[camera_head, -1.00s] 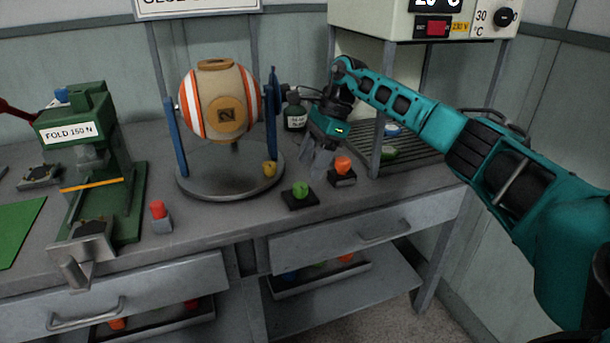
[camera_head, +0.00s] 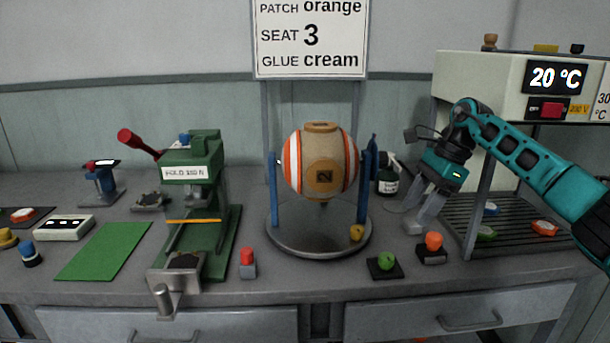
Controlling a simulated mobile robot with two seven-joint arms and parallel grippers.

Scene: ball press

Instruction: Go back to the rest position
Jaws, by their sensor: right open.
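My right gripper (camera_head: 418,220) is in the camera_head view at the right, over the bench (camera_head: 330,277), with its fingers pointing down. It is open and I see nothing between its fingers. It is close to the rack under the white oven and just behind the block with the orange knob (camera_head: 432,247). The teal right arm comes in from the right edge. My left gripper is not in view.
A striped ball (camera_head: 300,178) sits in a blue stand on a round grey base. A green press (camera_head: 190,200), a green mat (camera_head: 104,250) and small knobbed blocks are to the left. A green-knobbed block (camera_head: 386,263) lies nearby. The white oven (camera_head: 480,90) stands over a slatted rack.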

